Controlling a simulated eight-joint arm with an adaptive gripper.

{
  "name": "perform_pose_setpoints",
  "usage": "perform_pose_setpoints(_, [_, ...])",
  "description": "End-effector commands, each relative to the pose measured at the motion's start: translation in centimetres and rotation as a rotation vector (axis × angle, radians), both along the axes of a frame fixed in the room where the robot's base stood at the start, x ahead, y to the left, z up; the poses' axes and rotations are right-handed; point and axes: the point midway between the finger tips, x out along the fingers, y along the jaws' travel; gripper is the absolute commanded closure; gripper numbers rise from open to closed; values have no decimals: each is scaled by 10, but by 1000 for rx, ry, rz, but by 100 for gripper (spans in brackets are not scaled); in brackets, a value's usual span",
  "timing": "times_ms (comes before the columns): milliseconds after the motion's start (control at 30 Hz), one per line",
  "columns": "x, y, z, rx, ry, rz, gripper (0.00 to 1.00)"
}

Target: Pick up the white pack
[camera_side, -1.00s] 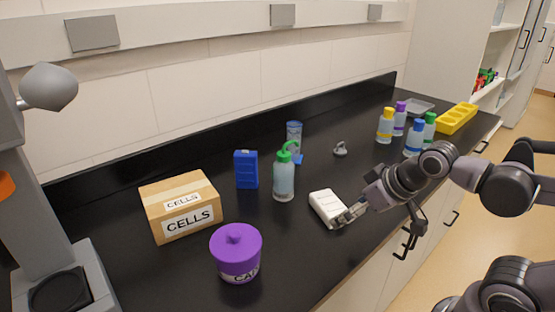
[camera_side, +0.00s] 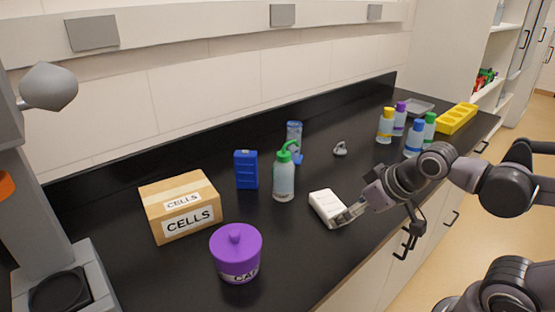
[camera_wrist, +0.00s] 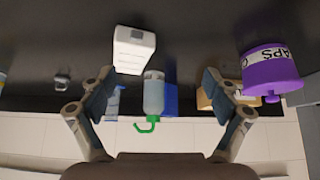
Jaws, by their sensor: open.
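The white pack (camera_side: 327,207) lies flat on the black bench top near its front edge. My gripper (camera_side: 350,214) is at its right end, low over the bench, with the fingers at or very close to the pack; contact cannot be told. In the wrist view the white pack (camera_wrist: 134,50) is ahead of the fingers, a little left of the middle between them. My gripper (camera_wrist: 158,82) is open there, its two fingers spread wide with nothing held between them.
A green-topped bottle (camera_side: 284,177) and a blue box (camera_side: 246,170) stand behind the pack. A purple tub (camera_side: 236,252) and a cardboard CELLS box (camera_side: 181,206) stand to the left. Several capped bottles (camera_side: 415,138) stand at the right behind my arm. Bare bench surrounds the pack's left side.

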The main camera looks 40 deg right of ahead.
Motion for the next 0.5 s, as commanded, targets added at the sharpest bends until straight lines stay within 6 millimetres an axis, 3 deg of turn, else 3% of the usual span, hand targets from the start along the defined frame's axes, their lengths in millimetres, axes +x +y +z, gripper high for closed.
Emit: perform_pose_setpoints(500, [32, -26, -2, -28, -157, -322, 11])
